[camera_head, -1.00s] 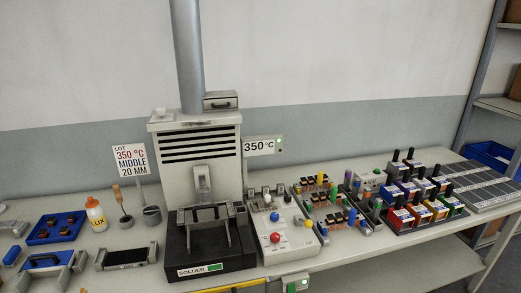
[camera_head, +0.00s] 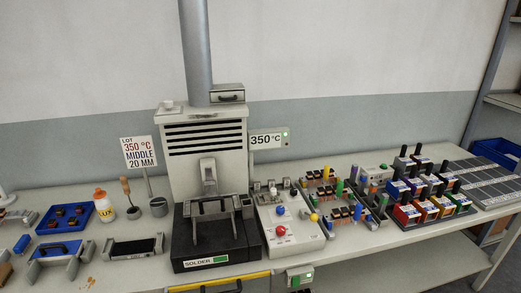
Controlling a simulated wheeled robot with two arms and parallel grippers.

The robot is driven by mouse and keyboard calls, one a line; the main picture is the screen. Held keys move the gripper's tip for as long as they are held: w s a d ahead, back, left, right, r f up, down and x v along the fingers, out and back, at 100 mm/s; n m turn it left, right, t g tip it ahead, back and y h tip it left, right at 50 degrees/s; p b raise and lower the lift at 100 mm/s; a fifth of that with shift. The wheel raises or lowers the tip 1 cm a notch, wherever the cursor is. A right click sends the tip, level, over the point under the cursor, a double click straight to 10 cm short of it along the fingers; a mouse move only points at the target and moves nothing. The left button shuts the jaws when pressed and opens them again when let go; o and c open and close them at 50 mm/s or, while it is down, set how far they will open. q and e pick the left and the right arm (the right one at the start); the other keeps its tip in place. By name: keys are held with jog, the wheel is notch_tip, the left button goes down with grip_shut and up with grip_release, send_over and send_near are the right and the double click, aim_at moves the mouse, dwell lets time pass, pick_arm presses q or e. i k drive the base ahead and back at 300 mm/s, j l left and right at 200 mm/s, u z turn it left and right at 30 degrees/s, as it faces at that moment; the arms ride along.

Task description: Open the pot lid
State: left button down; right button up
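The solder pot (camera_head: 215,262) is a dark box with a "SOLDER" label and a green indicator. It stands at the front of the bench, before a pale vented housing (camera_head: 205,178). A grey handle frame (camera_head: 214,212) with two bars lies on top of the pot, and I take this as part of its lid. The top looks covered, though its inside cannot be made out. Neither of my grippers shows in the head view.
A control box (camera_head: 288,235) with coloured knobs stands right of the pot. A flux bottle (camera_head: 104,206), a small cup (camera_head: 158,207) and a blue tray (camera_head: 65,218) are at left. Coloured connector racks (camera_head: 425,207) fill the right. A yellow-edged drawer (camera_head: 220,284) is below the pot.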

aim_at(207, 206)
jog(key=i+u, duration=0.15)
jog(key=u, duration=0.25)
jog(key=i+u, duration=0.1)
jog(key=u, duration=0.25)
jog(key=i+l+u, duration=0.1)
jog(key=u, duration=0.3)
